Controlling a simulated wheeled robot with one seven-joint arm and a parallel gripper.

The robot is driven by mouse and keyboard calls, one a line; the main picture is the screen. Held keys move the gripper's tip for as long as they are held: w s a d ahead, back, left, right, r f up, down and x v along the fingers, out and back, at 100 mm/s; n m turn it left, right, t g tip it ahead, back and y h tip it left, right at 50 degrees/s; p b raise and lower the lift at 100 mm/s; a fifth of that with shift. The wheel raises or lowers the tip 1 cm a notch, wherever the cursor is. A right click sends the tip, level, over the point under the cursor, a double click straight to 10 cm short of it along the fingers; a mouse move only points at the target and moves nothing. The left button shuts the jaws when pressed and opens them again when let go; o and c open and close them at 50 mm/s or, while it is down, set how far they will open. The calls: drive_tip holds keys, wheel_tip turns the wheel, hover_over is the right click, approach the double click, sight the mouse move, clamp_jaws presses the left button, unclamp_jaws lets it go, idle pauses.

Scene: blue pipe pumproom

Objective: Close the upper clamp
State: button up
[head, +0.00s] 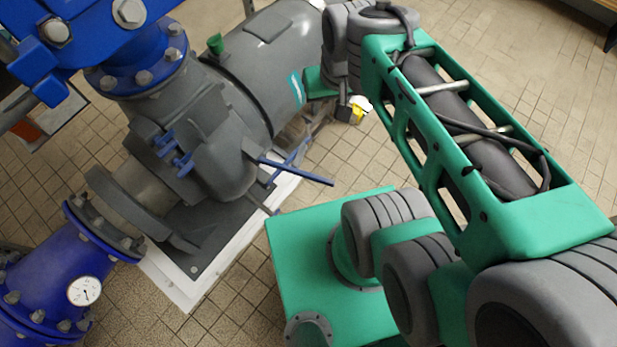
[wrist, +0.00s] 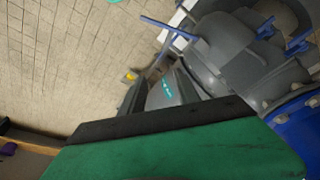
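Two small blue clamp-like handles sit on the grey pump body, an upper one (head: 165,141) and a lower one (head: 182,164). Both stick out from the casing; I cannot tell whether either is open or closed. Two blue handles also show in the wrist view (wrist: 265,28) (wrist: 297,46), but I cannot tell which is which. A long blue lever (head: 297,172) juts right from the pump. My gripper (wrist: 160,82) is open and empty, its dark fingers apart, with the grey motor (wrist: 162,97) beyond the gap. In the head view its fingers cannot be made out.
A blue pipe with a gauge (head: 85,291) stands lower left, and a blue flange (head: 145,75) tops the pump. The grey motor carries a green knob (head: 215,43). A small yellow object (head: 357,108) is near my wrist. Tiled floor is open at right.

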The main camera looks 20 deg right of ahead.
drive_tip(key=s+d+f+m+g+y+b, duration=0.15)
drive_tip(key=f+m+b, duration=0.3)
drive_tip(key=f, duration=0.75)
drive_tip(key=d+f+m+g+y+b, duration=0.1)
drive_tip(key=d+f+m+y+b, duration=0.4)
drive_tip(key=f, duration=0.6)
drive_tip(key=m+t+y+b, duration=0.2)
drive_tip(key=m+b, duration=0.5)
approach(321, 178)
drive_tip(key=s+a, duration=0.2)
wheel_tip(321, 178, down, 5)
drive_tip(key=m+t+y+b, duration=0.1)
drive_tip(key=m+t+b, duration=0.1)
drive_tip(key=m, duration=0.1)
drive_tip(key=m+t+y+b, duration=0.1)
drive_tip(key=m, duration=0.2)
drive_tip(key=shift+d+r+t+b, duration=0.1)
drive_tip(key=shift+t+b, duration=0.25)
drive_tip(key=shift+b, duration=0.05)
drive_tip(key=shift+d+m+t, duration=0.1)
drive_tip(key=shift+m+t, duration=0.5)
drive_tip(key=shift+m, duration=0.15)
drive_tip(key=shift+w+m+t, duration=0.15)
drive_tip(key=shift+m+t, duration=0.15)
drive_tip(key=b+x, duration=0.2)
drive_tip(key=x, duration=0.5)
drive_tip(key=shift+w+a, duration=0.1)
drive_tip(key=shift+a, duration=0.3)
clamp_jaws()
